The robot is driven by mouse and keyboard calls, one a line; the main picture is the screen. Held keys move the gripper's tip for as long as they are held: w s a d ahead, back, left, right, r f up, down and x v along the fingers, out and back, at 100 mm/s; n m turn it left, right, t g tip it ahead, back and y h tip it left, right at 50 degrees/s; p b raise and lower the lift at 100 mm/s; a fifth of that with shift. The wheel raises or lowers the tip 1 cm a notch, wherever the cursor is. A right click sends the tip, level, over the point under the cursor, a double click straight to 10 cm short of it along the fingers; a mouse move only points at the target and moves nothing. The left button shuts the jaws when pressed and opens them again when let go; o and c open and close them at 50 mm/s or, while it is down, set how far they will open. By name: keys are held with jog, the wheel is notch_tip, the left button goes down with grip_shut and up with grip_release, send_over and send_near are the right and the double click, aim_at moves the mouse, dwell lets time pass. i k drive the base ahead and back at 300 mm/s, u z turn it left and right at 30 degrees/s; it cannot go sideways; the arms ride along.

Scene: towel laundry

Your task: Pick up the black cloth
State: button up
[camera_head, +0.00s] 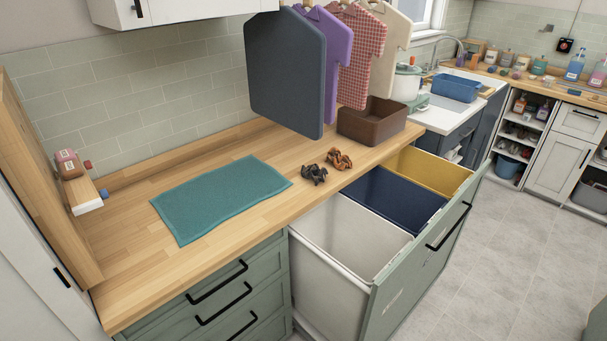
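A small crumpled black cloth (314,174) lies on the wooden counter (130,270) near its front edge. A crumpled brown cloth (340,159) lies just behind and to the right of it, very close to it. A flat teal towel (220,197) lies to the left on the same counter. My gripper does not show in this view.
A pulled-out drawer holds white (350,225), dark blue (393,198) and yellow (430,170) bins below the counter. A brown basket (371,121) stands behind the cloths. A dark board-like hanging piece (284,72) and hanging shirts (356,55) hang above the counter.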

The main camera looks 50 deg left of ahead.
aim_at(313, 172)
jog(key=k, duration=0.55)
jog(key=u, duration=1.2)
jog(key=i, duration=0.3)
